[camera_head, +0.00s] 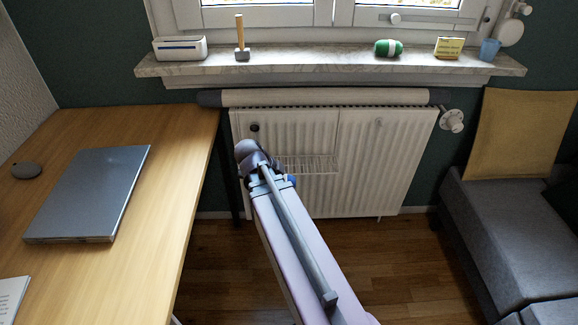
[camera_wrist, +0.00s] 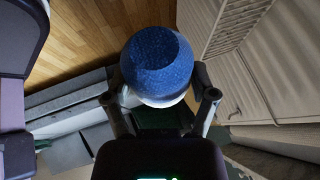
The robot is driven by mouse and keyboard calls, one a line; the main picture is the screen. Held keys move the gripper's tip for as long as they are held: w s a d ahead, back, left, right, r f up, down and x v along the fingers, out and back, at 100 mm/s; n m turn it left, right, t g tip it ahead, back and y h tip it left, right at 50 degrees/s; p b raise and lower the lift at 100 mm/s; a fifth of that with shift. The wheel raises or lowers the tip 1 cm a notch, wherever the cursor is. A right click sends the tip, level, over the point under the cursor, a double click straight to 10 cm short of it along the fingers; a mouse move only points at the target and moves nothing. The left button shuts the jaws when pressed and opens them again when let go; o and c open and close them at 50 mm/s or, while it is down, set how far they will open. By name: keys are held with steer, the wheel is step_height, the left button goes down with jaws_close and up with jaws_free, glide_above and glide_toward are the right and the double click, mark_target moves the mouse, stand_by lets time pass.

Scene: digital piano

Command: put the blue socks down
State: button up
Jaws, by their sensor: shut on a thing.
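The blue socks (camera_wrist: 158,62) are a rounded, rolled bundle with a paler lower edge, in the middle of the wrist view. My gripper (camera_wrist: 161,97) is shut on them, one finger on either side. In the head view my arm reaches forward in front of the radiator. There its wrist hides the jaws, and I cannot tell whether the small blue patch beside the wrist is the socks.
A wooden desk (camera_head: 120,270) with a closed laptop (camera_head: 90,193) stands at left. The windowsill (camera_head: 310,66) holds a white box (camera_head: 180,49), a mallet (camera_head: 241,40), a green-and-white roll (camera_head: 388,48), a yellow sign (camera_head: 449,48) and a blue cup (camera_head: 489,50). A grey sofa (camera_head: 500,225) is at right.

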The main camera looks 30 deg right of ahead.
steer(key=w+d, duration=0.1)
steer(key=w, duration=0.3)
steer(key=w+d+f+b, duration=0.1)
steer(key=w+d, duration=0.1)
steer(key=w, duration=0.3)
steer(key=w+d, duration=0.2)
steer(key=w, duration=0.3)
steer(key=shift+f, duration=0.2)
steer(key=shift+a, duration=0.1)
steer(key=shift+w, duration=0.4)
steer(key=shift+w+d+f+b, duration=0.2)
steer(key=shift+w+d+b, duration=0.1)
steer(key=shift+b, duration=0.1)
steer(key=shift+s+f+b, duration=0.1)
steer(key=shift+f+b, duration=1.5)
steer(key=shift+f, duration=0.1)
steer(key=o, duration=1)
